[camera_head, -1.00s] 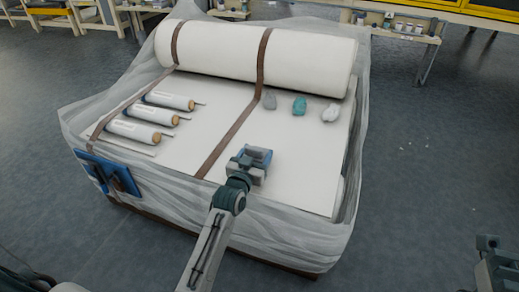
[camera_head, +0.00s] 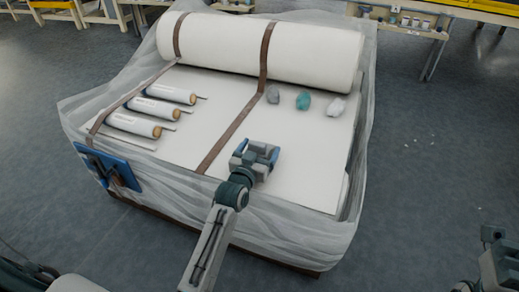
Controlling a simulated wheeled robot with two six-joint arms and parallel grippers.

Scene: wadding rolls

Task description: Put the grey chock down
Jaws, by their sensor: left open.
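The grey chock (camera_head: 272,95) lies on the white top of the wrapped bale (camera_head: 215,105), close in front of the big white roll and beside the right-hand brown strap. A teal chock (camera_head: 304,100) and a pale chock (camera_head: 337,107) lie in a row to its right. My left gripper (camera_head: 263,150) is over the near part of the white top, nearer to me than the chocks. Its blue jaws are open and nothing shows between them. It is clear of the grey chock. Part of my right arm shows at the lower right, but I cannot make out its gripper.
The big white roll (camera_head: 310,58) spans the back, with two brown straps over it. Several small white rolls (camera_head: 135,125) lie at the left. A blue panel (camera_head: 108,168) hangs at the near left edge. The top's right part is clear. Workbenches stand far behind.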

